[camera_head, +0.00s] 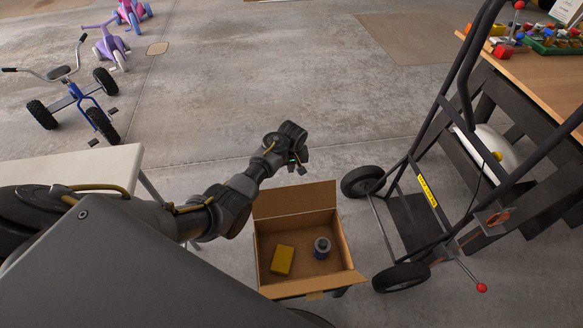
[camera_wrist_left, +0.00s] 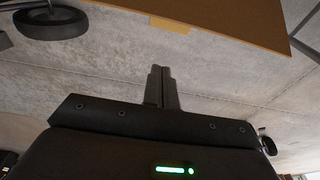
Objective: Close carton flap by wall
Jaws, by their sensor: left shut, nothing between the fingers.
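An open cardboard carton (camera_head: 261,232) stands in front of me in the head view. Its far flap (camera_head: 295,199) stands up, and its near flap (camera_head: 312,286) is folded outward. A yellow block (camera_head: 282,260) and a dark blue-grey cylindrical item (camera_head: 322,247) lie inside. My left gripper (camera_head: 301,168) is above and beyond the far flap, apart from it. In the left wrist view its fingers (camera_wrist_left: 161,72) are together and empty, with a brown cardboard panel (camera_wrist_left: 225,25) at the top of that view. My right gripper is not in view.
A black hand truck (camera_head: 400,215) with wheels stands close to the right of the carton. A workbench (camera_head: 545,75) with toy blocks is at the right. A white table (camera_head: 75,165) is at the left. Tricycles (camera_head: 75,95) stand farther back on open concrete floor.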

